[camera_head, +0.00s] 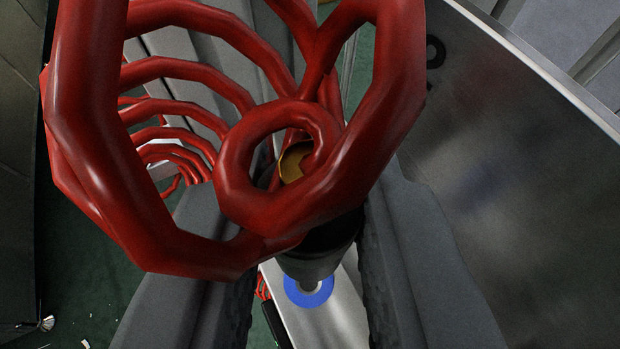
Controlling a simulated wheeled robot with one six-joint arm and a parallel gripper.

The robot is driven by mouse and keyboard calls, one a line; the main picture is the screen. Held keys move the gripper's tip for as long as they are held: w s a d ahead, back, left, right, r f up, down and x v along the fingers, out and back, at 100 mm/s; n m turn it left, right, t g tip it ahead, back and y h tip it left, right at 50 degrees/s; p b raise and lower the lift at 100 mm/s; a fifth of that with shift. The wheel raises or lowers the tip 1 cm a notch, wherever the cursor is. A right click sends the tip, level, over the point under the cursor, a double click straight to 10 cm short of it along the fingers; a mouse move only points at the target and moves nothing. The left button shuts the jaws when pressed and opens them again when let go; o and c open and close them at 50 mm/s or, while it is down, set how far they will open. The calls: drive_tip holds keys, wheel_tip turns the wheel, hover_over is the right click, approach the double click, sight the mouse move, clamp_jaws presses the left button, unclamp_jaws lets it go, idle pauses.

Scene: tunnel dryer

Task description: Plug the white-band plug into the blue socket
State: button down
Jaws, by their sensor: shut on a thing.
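My gripper (308,272) has its two grey fingers on either side of a dark plug (318,262) and is shut on it. A thick red coiled cable (95,130) loops in front of the camera and covers the plug's upper part. A brass-coloured piece (292,162) shows inside the cable's small loop. No white band is visible on the part of the plug I see. The blue socket (325,293) is a blue ring on a pale metal face below the plug. The plug's lower end overlaps the ring in the picture; I cannot tell whether they touch.
A large brushed-metal panel (530,190) with a black mark fills the right side. A dark panel (18,170) stands at the left edge. Green floor (85,270) with small pale scraps shows between. A small black part (272,325) lies left of the socket.

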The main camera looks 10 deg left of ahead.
sight(308, 261)
drive_tip(key=shift+f, duration=2.55)
drive_tip(key=shift+f, duration=1.45)
drive_tip(key=c, duration=1.2)
unclamp_jaws()
drive_tip(key=shift+f, duration=0.1)
drive_tip(key=shift+v, duration=8.7)
drive_tip(key=shift+s, duration=0.1)
